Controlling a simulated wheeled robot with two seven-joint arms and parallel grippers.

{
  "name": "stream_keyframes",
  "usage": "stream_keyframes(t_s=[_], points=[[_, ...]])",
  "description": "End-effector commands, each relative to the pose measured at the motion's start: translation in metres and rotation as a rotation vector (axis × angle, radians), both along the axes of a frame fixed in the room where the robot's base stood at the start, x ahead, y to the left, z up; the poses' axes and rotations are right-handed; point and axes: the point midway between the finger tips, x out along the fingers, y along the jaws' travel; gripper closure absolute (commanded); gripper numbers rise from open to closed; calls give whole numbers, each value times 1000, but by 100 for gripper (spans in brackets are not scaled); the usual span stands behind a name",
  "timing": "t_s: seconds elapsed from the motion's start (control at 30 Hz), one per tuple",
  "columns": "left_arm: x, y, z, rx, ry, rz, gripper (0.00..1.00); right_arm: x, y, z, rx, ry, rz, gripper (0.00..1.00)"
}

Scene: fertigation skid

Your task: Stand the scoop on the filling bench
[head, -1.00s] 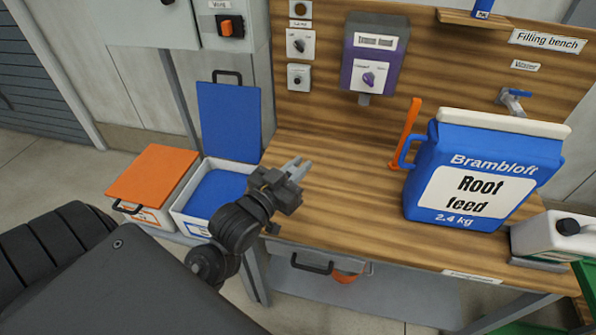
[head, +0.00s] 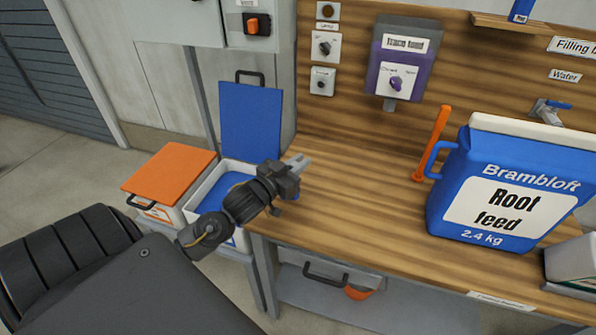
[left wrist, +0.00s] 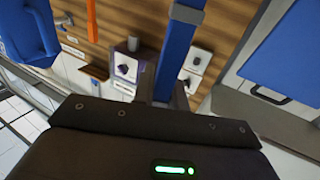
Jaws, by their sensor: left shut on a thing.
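My left gripper (head: 297,163) is at the left end of the wooden filling bench (head: 345,205), in front of the blue bin lid. In the left wrist view it is shut on a narrow blue bar (left wrist: 190,25), which looks like the scoop's handle. The scoop's bowl cannot be made out. In the head view the gripper hides nearly all of the held thing. An orange long-handled thing (head: 433,145) stands on the bench beside the blue Root feed jug (head: 505,195). My right gripper is out of view.
An open blue-lidded bin (head: 250,120) and an orange-lidded bin (head: 170,172) stand left of the bench. A purple feed dispenser (head: 396,70) and switches are on the back board. A white container (head: 573,262) is at the right. The bench's left half is clear.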

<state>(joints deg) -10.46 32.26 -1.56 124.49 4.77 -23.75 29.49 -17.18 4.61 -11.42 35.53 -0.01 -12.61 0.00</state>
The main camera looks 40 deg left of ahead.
Motion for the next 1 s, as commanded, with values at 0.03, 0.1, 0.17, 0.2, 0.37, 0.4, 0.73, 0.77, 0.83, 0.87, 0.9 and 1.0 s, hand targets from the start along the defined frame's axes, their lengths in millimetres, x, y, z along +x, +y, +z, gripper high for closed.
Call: stream_keyframes(t_s=[0.03,0.1,0.17,0.2,0.37,0.4,0.73,0.77,0.83,0.87,0.9,1.0], points=[[2,3,-4,1,3,1,100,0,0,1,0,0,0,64],[2,4,-14,-2,6,1,100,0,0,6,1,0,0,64],[1,3,-23,-1,6,0,100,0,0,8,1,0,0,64],[2,4,-27,-1,5,1,100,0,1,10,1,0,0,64],[2,3,-35,1,1,0,100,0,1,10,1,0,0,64],[2,3,-36,2,1,0,100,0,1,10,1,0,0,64],[2,3,-38,1,1,0,78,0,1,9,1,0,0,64],[2,3,-38,1,1,0,74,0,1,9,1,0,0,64],[2,3,-38,1,1,0,65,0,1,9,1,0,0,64],[2,3,-38,1,1,0,64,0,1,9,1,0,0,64],[2,3,-38,1,1,0,64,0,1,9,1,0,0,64],[2,3,-38,1,1,0,64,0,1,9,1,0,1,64]])
